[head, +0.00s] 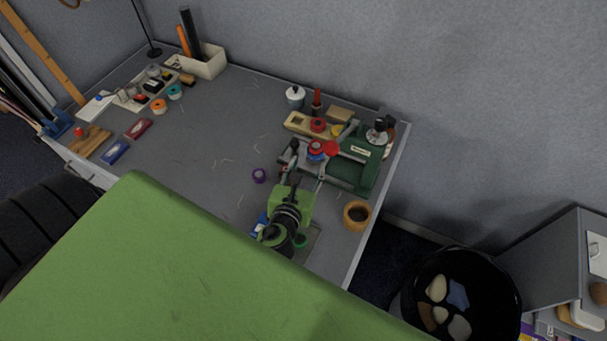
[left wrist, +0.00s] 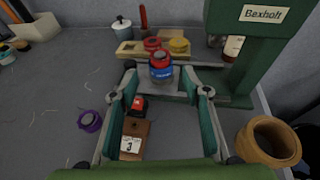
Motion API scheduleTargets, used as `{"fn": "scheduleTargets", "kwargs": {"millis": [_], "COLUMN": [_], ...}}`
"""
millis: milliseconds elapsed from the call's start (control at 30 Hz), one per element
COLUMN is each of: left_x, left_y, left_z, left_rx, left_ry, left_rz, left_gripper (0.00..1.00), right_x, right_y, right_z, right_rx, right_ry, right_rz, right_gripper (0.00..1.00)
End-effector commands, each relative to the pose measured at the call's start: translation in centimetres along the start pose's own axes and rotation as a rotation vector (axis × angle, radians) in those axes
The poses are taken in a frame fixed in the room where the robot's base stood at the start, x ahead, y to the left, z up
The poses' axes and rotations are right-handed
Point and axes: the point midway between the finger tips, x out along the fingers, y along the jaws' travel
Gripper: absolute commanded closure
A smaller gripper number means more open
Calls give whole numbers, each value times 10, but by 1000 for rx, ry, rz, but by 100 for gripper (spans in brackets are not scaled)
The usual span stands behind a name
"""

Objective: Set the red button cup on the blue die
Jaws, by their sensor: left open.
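The blue die (left wrist: 161,74) is a short blue cylinder with a pale label, standing at the foot of the green press. In the head view my left gripper (head: 305,165) reaches across the table toward the press. My right gripper is not in view.
The green press (head: 367,160) stands behind right. A tray with another red cup (left wrist: 152,43) and a yellow cup (left wrist: 179,45) lies behind the die. A purple roll (left wrist: 90,121) is left, a wooden pot (left wrist: 268,140) right. A brown block (left wrist: 134,138) lies between the fingers' bases.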

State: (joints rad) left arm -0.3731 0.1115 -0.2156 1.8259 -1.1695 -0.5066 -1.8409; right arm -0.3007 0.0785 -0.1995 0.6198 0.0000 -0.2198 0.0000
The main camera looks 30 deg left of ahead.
Motion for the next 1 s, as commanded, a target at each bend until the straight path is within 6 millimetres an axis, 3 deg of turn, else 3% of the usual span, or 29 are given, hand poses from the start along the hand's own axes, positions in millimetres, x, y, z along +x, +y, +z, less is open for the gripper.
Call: {"fn": "scheduleTargets", "kwargs": {"millis": [100, 300, 1000], "left_x": [-19, -33, -34], "left_y": [0, 0, 0], "left_z": [-2, 0, 1], "left_rx": [1, 1, 1], "left_ry": [0, -1, -1], "left_rz": [-1, 0, 0], "left_gripper": [57, 57, 57], "right_x": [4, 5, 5], "right_y": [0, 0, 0], "right_z": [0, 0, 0], "right_rx": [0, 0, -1], "right_ry": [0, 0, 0], "right_rz": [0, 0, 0], "right_gripper": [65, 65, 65]}}
